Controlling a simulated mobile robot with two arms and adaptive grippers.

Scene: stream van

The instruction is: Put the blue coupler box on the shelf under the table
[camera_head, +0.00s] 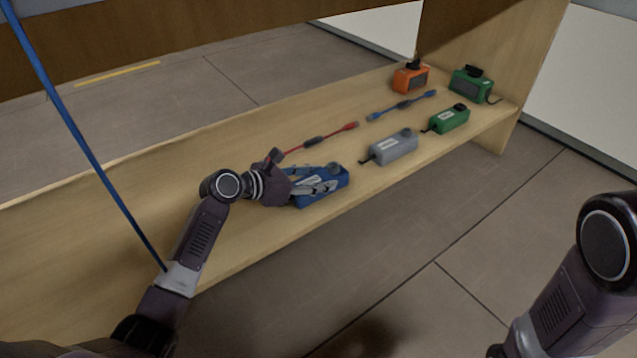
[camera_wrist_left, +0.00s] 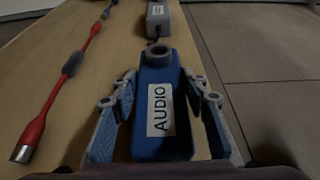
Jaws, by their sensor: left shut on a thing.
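The blue coupler box (camera_head: 322,187) rests on the wooden shelf (camera_head: 250,235), near its front edge. In the left wrist view the blue box (camera_wrist_left: 162,105) carries a white label reading AUDIO and has a grey round knob at its far end. My left gripper (camera_head: 318,184) is shut on the blue box, with one finger along each side. In the left wrist view the fingers of my left gripper (camera_wrist_left: 160,110) flank the box. My right arm shows at the lower right, but its gripper is out of view.
On the shelf to the right stand a grey box (camera_head: 393,149), a green box (camera_head: 450,120), an orange box (camera_head: 411,78) and a larger green box (camera_head: 470,84). A red cable (camera_head: 315,141) and a blue cable (camera_head: 402,104) lie behind. The floor in front is clear.

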